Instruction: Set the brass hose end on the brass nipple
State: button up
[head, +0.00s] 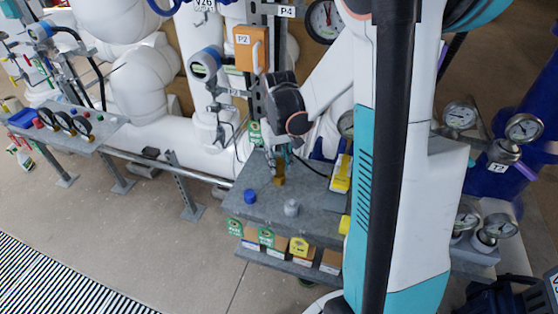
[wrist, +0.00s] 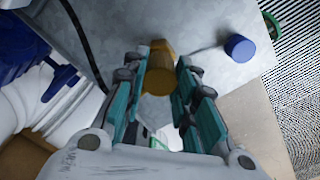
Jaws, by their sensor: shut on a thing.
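My gripper (head: 276,160) is low over the grey bench in the head view, its fingers pointing down. In the wrist view my gripper (wrist: 163,85) has its two teal-sided fingers closed about a brass piece (wrist: 159,80), which I take to be the brass hose end. Brass also shows just below the fingers in the head view (head: 279,181), close to the bench top. A thin black hose (wrist: 84,42) runs in from the upper left and passes behind the left finger. I cannot tell the nipple apart from the hose end, nor whether they touch.
A blue cap (wrist: 240,47) stands on the bench right of the fingers; the head view shows it too (head: 250,196). A grey cap (head: 291,207) stands nearby. The bench top (head: 240,211) is clear at its front left. Yellow tools (head: 341,175) and a blue valve (wrist: 62,80) are close.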

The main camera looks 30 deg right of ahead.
jog(key=shift+f+b, duration=0.4)
jog(key=shift+f, duration=0.05)
dwell(0.3)
dwell(0.3)
jog(key=o, duration=1)
notch_tip(320, 180, up, 12)
jog(key=shift+r, duration=0.1)
